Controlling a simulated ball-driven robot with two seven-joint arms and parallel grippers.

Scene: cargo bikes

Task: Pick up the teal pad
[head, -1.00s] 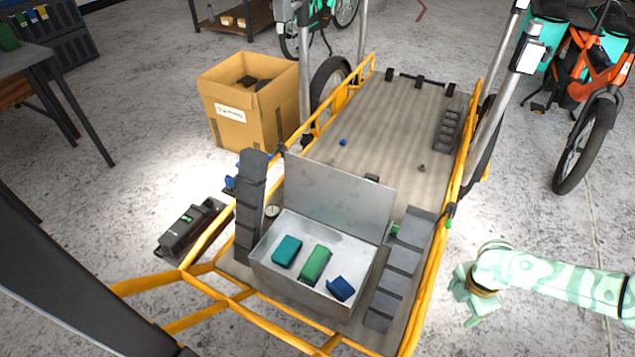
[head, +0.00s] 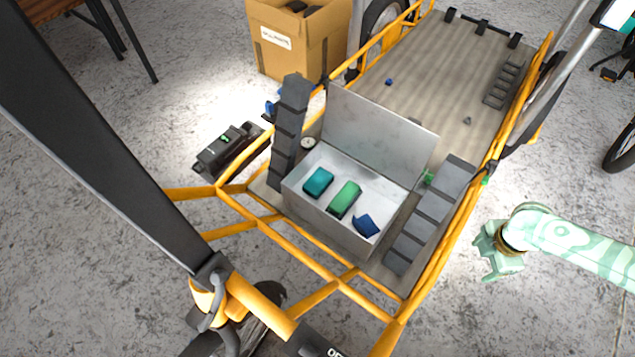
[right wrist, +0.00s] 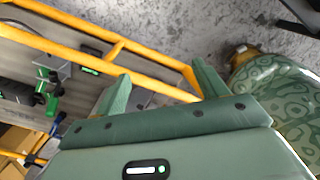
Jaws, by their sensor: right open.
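The teal pad (head: 318,182) lies in an open grey metal box (head: 330,232) on the cargo bike's bed, at the left inside the box. A green block (head: 344,199) lies beside it, and a dark blue piece (head: 366,225) lies at the box's right. My right gripper (head: 486,255) is outside the yellow frame, to the right of the box, apart from it and empty. In the right wrist view its two fingers (right wrist: 160,85) are spread, with the yellow rail beyond them. My left gripper is not in view.
Yellow frame rails (head: 430,265) run between my right gripper and the box. The box's raised lid (head: 380,130) stands at its far side. Dark grey stepped blocks stand left (head: 289,130) and right (head: 432,210) of the box. A cardboard box (head: 295,45) stands behind.

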